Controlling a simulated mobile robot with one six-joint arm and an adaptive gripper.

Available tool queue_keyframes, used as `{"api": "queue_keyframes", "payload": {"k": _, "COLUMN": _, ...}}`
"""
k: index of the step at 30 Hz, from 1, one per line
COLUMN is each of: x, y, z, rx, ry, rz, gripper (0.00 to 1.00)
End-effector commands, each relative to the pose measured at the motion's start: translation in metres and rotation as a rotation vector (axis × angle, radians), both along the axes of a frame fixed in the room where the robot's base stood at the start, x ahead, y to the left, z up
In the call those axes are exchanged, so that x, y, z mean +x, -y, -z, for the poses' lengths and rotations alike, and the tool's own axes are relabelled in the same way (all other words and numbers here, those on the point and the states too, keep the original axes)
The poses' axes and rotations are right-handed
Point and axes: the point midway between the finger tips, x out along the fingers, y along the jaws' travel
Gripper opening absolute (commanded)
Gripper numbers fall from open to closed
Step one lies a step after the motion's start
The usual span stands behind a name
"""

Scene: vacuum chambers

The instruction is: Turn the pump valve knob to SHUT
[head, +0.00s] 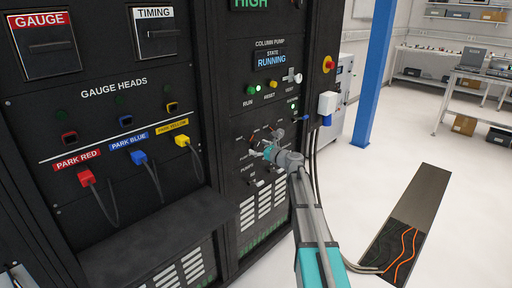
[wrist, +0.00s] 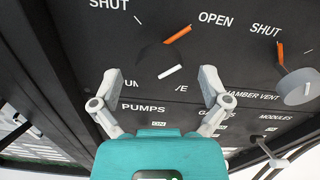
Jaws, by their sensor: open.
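The pump valve knob (wrist: 158,58) is dark and round, on the black panel at the top middle of the wrist view. An orange mark beside it slants up right toward OPEN, and a white mark shows at its lower edge. SHUT is printed to its upper left. Its label below is partly hidden. My gripper (wrist: 160,76) is open, with one grey finger on each side of the knob's lower part; I see no clear contact. In the head view my gripper (head: 270,150) is at the lower panel and hides most of the knob.
The chamber vent knob (wrist: 300,86), grey with an orange pointer, is close on the right. Switches labelled PUMPS, GAUGES and MODULES (wrist: 275,160) lie below. A white box (head: 327,104) and hanging cables are at the cabinet's right edge. Floor to the right is mostly open.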

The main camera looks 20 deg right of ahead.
Motion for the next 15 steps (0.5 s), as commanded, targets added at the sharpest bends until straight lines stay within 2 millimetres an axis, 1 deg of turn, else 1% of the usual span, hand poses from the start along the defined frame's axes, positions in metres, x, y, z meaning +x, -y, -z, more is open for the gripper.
{"api": "queue_keyframes", "payload": {"k": 1, "x": 0.0047, "y": -0.0023, "z": 0.0000, "rx": 0.000, "ry": 0.000, "rz": -0.001, "gripper": 0.96}}
{"api": "queue_keyframes", "payload": {"k": 5, "x": 0.0088, "y": -0.0054, "z": 0.0001, "rx": 0.000, "ry": 0.000, "rz": -0.001, "gripper": 0.96}}
{"api": "queue_keyframes", "payload": {"k": 15, "x": 0.0093, "y": -0.0060, "z": 0.0000, "rx": 0.000, "ry": 0.000, "rz": -0.001, "gripper": 0.96}}
